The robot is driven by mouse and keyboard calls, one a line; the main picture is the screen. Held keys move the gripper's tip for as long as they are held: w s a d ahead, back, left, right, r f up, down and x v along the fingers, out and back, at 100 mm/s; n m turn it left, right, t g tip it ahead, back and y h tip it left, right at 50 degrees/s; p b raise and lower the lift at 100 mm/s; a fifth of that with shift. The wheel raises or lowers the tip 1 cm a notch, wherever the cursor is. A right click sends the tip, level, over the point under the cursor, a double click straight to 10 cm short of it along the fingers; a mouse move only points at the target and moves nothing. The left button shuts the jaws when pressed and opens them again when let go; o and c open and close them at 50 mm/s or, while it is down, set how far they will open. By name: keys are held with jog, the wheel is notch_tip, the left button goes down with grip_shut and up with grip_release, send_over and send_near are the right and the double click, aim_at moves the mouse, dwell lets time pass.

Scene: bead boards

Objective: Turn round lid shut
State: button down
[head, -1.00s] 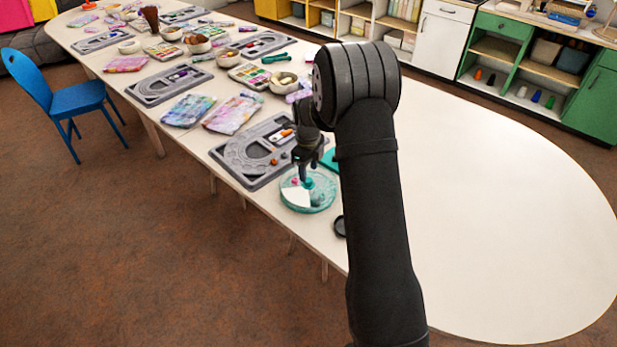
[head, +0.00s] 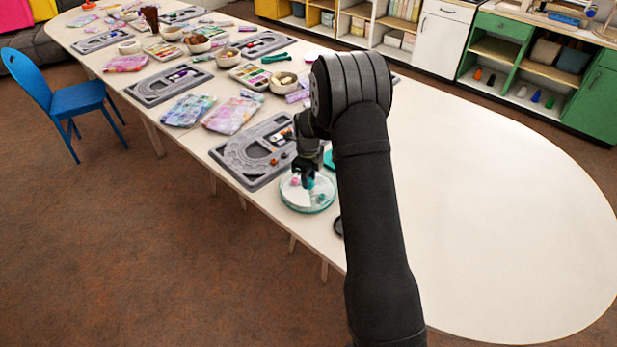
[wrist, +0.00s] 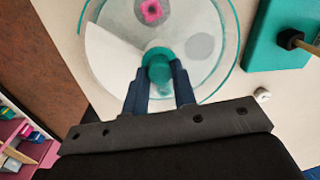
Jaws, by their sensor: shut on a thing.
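The round lid (wrist: 118,22) is clear, with a white wedge (wrist: 108,60) and a teal knob (wrist: 158,58) at its middle. It lies on a round dish with a teal rim, which shows in the head view (head: 320,207) near the table's front edge. My gripper (wrist: 158,88) is shut on the knob, one finger on each side; in the head view my gripper (head: 304,178) stands over the dish. A pink piece (wrist: 151,10) and a grey round patch (wrist: 201,46) show through the clear part. My fingers hide part of the lid's near side.
A teal block (wrist: 275,40) with a brass-coloured peg stands beside the dish, and a small white bead (wrist: 262,94) lies near it. A grey bead board (head: 236,172) lies behind the dish. A black round piece (head: 338,227) is partly behind my arm. The table's right side is clear.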

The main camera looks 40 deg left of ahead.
jog(key=shift+m, duration=1.6)
jog(key=c, duration=1.2)
grip_release()
jog(key=shift+o, duration=0.2)
jog(key=shift+r, duration=0.1)
notch_tip(320, 180, up, 17)
jog(key=shift+s+r, duration=0.15)
jog(key=shift+s, duration=0.1)
jog(key=f, duration=1.7)
jog(key=shift+w+f, duration=0.2)
jog(key=shift+f, duration=0.05)
